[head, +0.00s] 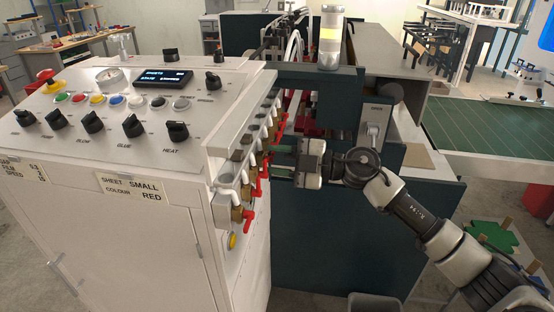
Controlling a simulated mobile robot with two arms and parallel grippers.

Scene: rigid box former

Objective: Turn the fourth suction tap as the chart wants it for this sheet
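A row of brass suction taps with red levers (250,190) runs along the right side of the white console. The nearest taps' levers point roughly up and down; one farther lever (281,120) sticks out sideways. My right gripper (272,161) reaches in from the right at the middle of the row. Its two dark fingers are apart and point at the taps, close to a red lever; I cannot tell whether they touch it. Which tap is the fourth is unclear. My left gripper is out of view.
The white console (110,240) carries knobs, coloured buttons and a small display (164,79). A signal lamp (331,38) stands above the dark machine frame (320,235). A yellow button (232,240) sits below the taps. A green conveyor bed (480,132) lies at right.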

